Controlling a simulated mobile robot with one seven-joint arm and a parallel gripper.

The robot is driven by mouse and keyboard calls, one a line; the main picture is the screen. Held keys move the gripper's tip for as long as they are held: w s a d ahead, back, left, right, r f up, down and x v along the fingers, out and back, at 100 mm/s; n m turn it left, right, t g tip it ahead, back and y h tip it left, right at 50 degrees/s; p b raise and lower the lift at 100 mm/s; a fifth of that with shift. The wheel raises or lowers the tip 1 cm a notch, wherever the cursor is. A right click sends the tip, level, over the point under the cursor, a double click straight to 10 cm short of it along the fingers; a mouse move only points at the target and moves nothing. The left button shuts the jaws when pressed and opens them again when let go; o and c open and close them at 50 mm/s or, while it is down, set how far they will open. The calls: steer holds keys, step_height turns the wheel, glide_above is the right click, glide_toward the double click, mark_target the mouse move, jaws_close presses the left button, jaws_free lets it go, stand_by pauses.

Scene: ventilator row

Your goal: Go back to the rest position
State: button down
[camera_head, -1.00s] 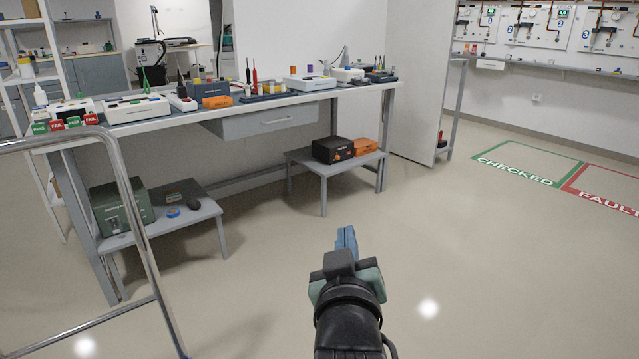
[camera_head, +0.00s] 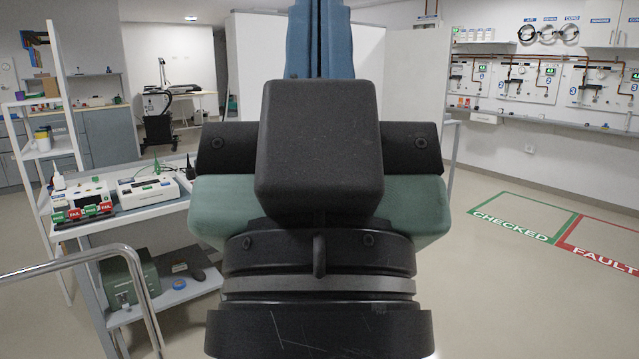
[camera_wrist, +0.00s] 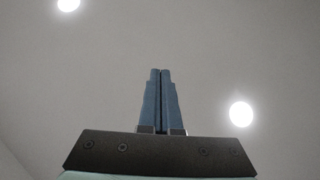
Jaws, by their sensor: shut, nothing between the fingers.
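My gripper (camera_head: 320,40) fills the middle of the head view, raised close to the camera with its blue fingers pointing up. In the wrist view my gripper (camera_wrist: 160,80) shows its two blue fingers side by side, shut with nothing between them. Behind them that view shows only a plain pale ceiling with two round lights. The gripper touches nothing that I can see.
A metal rail (camera_head: 60,262) stands at the lower left. Testers and PASS/FAIL tags sit on the bench's left end. A low shelf (camera_head: 140,312) holds a green box (camera_head: 128,283). Floor around the CHECKED (camera_head: 510,228) and FAULT (camera_head: 603,250) zones is clear. Wall panels hang at right.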

step_height(320, 180, up, 23)
steer(key=p, duration=2)
steer(key=shift+p, duration=0.3)
steer(key=c, duration=1.6)
jaws_free()
steer(key=shift+r+p, duration=0.25)
steer(key=shift+p, duration=0.05)
steer(key=c, duration=1.3)
jaws_free()
steer(key=shift+r, duration=0.1)
steer(key=shift+c, duration=0.2)
steer(key=o, duration=0.5)
steer(key=shift+o, duration=0.2)
steer(key=shift+a, duration=0.15)
